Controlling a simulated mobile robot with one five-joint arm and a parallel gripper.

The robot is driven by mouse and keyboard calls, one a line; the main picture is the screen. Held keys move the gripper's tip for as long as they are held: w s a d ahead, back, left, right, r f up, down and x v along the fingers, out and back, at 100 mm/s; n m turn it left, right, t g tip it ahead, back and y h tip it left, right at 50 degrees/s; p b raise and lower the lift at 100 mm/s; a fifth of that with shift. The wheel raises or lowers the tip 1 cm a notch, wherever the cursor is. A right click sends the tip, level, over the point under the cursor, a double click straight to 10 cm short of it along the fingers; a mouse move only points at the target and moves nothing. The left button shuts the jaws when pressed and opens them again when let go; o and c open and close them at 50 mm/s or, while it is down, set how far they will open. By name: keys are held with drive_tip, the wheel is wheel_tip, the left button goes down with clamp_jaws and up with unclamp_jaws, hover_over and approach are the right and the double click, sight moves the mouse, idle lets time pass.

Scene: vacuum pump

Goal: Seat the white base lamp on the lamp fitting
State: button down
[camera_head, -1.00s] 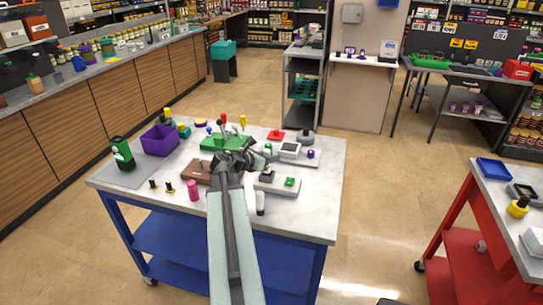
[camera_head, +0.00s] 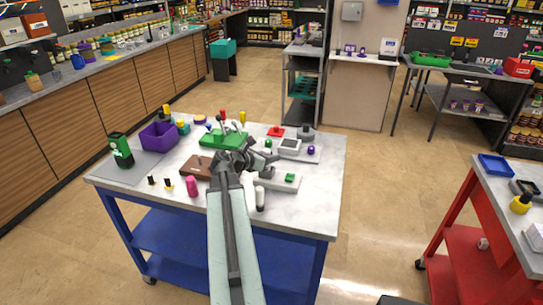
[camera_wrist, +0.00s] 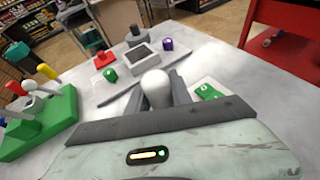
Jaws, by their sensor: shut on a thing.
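My gripper (camera_wrist: 160,92) is shut on a white, rounded lamp (camera_wrist: 155,85), which stands up between the two grey fingers in the wrist view. The lamp's lower end is hidden behind my gripper's front. In the head view my gripper (camera_head: 262,162) is over the middle of the table, and the lamp cannot be made out there. A pale grey plate with a green block (camera_head: 290,178) lies just in front and to the right of it. The block also shows in the wrist view (camera_wrist: 208,92), right of the fingers. I cannot tell which part is the lamp fitting or whether the lamp touches it.
A green block with coloured levers (camera_head: 222,140) stands behind my gripper. A brown block (camera_head: 196,168) is to its left. A white cylinder (camera_head: 260,198) stands near the front edge. A purple bin (camera_head: 158,136) is at the left.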

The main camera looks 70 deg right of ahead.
drive_tip(key=shift+f, duration=0.1)
drive_tip(key=shift+f+b, duration=0.45)
drive_tip(key=shift+b, duration=0.15)
drive_tip(key=shift+f, duration=0.2)
idle(0.4)
drive_tip(key=c, duration=1.1)
unclamp_jaws()
drive_tip(key=shift+r, duration=0.1)
wheel_tip(320, 180, up, 9)
drive_tip(key=p, duration=0.8)
drive_tip(key=shift+p, duration=0.35)
